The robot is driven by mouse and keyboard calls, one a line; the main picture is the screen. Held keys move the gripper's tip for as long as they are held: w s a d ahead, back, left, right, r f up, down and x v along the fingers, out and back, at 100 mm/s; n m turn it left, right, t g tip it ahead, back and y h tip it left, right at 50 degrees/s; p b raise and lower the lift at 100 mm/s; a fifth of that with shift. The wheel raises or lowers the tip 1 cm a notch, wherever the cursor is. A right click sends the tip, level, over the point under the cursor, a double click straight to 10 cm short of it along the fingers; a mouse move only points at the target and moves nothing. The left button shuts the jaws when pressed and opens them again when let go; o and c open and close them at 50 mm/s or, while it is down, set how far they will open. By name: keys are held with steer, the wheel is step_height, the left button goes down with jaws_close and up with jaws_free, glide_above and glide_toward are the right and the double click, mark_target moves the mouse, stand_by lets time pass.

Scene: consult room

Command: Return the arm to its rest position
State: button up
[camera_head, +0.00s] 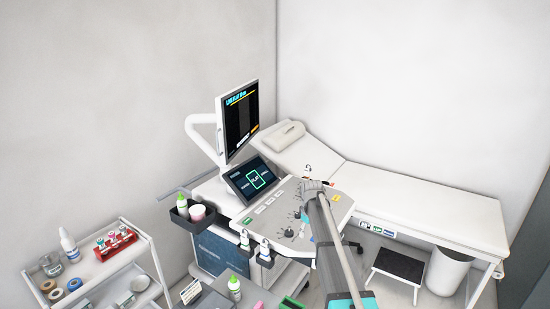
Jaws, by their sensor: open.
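My arm reaches up from the bottom edge, right of centre, and stretches over the grey control panel (268,217) of an ultrasound machine. My gripper (314,183) is at the arm's far end, near the panel's back edge and the couch. It is small and partly hidden by my own wrist. It is open, and I see nothing held in it. I cannot tell how high it is above the panel.
The ultrasound machine has a monitor (238,120) and a touch screen (254,179). Behind it stands a white couch (430,205). A step stool (398,265) and bin (447,270) are at right. A stocked trolley (95,268) is at left; bottles stand at the bottom.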

steer(key=s+m, duration=0.7)
steer(key=s, duration=2.3)
steer(key=shift+s+f+b, duration=0.3)
steer(key=shift+f+b, duration=0.1)
